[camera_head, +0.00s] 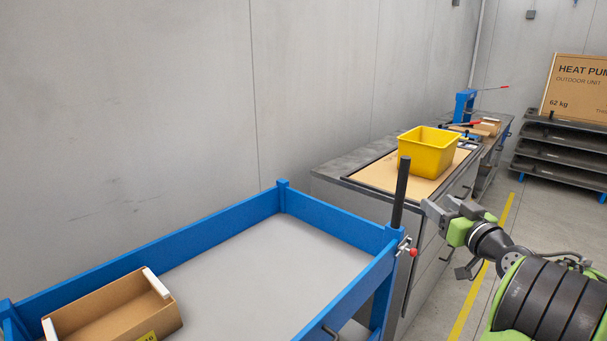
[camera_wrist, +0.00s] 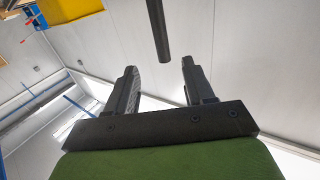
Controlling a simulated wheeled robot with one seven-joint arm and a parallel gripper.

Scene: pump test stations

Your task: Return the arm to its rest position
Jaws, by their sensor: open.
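My gripper (camera_head: 436,209) is at the right in the head view, beside the corner of the blue-framed cart (camera_head: 232,207) and its black upright post (camera_head: 401,190). In the wrist view my gripper (camera_wrist: 158,84) has its two fingers apart with nothing between them. The black post (camera_wrist: 158,30) shows beyond the fingertips in the wrist view. My arm reaches in from the lower right of the head view.
A yellow bin (camera_head: 427,152) stands on a grey workbench (camera_head: 331,176) behind the cart. An open cardboard box (camera_head: 115,310) lies in the cart at lower left. A dark rack (camera_head: 560,150) with a heat pump carton (camera_head: 577,88) stands at back right. Floor shows around the yellow line (camera_head: 466,313).

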